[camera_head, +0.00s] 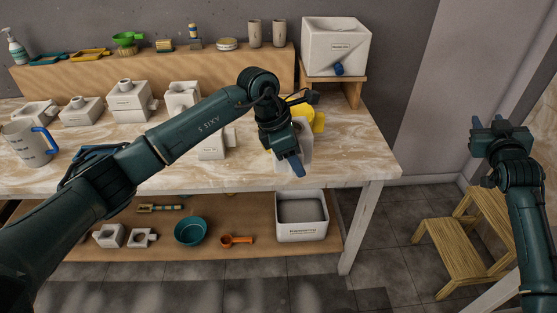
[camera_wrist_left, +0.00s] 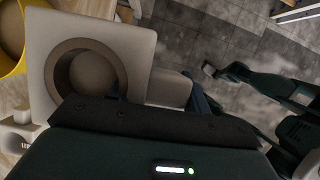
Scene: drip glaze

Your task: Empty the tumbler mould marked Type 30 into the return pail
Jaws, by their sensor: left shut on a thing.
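A white block mould (camera_head: 307,145) is in my left gripper (camera_head: 296,166) by the front right edge of the table, partly hidden by the gripper. In the left wrist view, the mould (camera_wrist_left: 137,52) has a square top with a round opening. The inside looks grey-brown; I cannot tell how full it is. My left gripper is shut on its side lug (camera_wrist_left: 168,87). No Type 30 mark is readable. An open white tub (camera_head: 302,232) with a dark label and grey inside sits on the lower shelf; I cannot read whether it is the return pail. My right gripper (camera_head: 488,124) is open and empty, off to the right.
A yellow vessel (camera_head: 315,122) stands right behind the held mould. Other white moulds (camera_head: 128,105), a measuring jug (camera_head: 28,146) and a white dispenser (camera_head: 336,48) are on or above the table. A teal bowl (camera_head: 190,232) is on the shelf. A wooden step stool (camera_head: 452,248) stands right.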

